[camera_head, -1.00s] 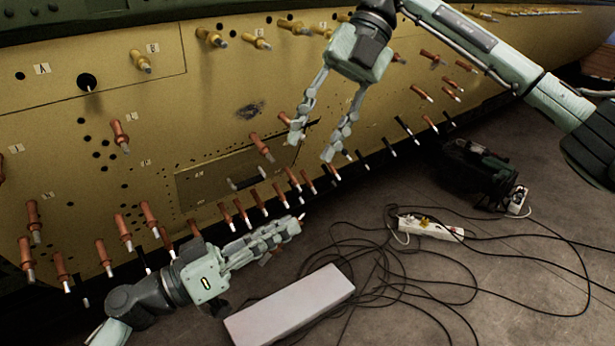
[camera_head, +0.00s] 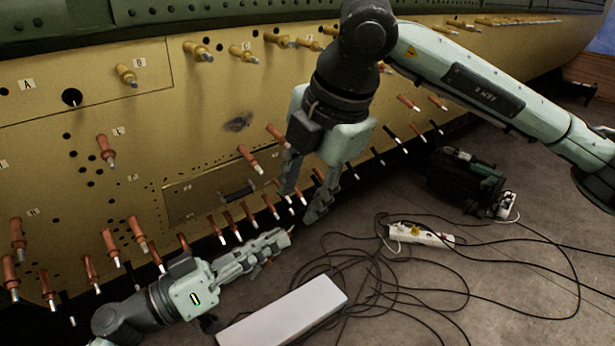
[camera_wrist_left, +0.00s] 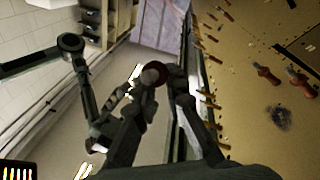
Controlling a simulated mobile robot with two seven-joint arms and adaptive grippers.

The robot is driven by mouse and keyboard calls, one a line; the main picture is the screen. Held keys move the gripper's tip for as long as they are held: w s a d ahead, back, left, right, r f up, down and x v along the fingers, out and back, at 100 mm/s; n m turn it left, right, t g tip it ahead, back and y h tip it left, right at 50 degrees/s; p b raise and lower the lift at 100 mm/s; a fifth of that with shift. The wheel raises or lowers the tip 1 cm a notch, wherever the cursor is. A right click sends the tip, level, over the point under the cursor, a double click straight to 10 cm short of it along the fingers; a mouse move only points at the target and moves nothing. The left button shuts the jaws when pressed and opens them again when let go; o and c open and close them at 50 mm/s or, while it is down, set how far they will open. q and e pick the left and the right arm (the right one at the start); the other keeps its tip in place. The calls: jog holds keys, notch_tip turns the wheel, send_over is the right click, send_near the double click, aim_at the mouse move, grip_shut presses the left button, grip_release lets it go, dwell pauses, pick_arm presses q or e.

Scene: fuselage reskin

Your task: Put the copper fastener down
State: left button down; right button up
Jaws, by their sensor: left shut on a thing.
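My left gripper (camera_head: 280,242) is shut on the copper fastener, low in front of the yellow fuselage panel and above the floor. In the head view the fingers hide most of that fastener. In the left wrist view the copper fastener (camera_wrist_left: 153,73) shows its round reddish end between the fingertips. My right gripper (camera_head: 304,192) is open and empty, fingers pointing down, in front of the panel's lower part. Other copper fasteners, such as one at the hatch (camera_head: 250,160), stick out of the yellow panel (camera_head: 215,135).
A pale grey box (camera_head: 285,315) lies on the floor just below my left gripper. Black cables (camera_head: 375,280), a white power strip (camera_head: 420,236) and a dark machine (camera_head: 465,180) lie to the right. Rows of fasteners protrude along the panel's lower edge.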

aim_at(288, 232)
jog(key=x, duration=0.8)
jog(key=shift+f, duration=0.35)
jog(key=shift+c, duration=0.4)
grip_shut()
jog(key=shift+a, duration=0.1)
pick_arm(q)
jog(key=c, duration=1.5)
grip_release()
jog(key=shift+s+d, duration=0.1)
pick_arm(e)
jog(key=shift+a+r, duration=0.1)
pick_arm(q)
jog(key=shift+f, duration=0.1)
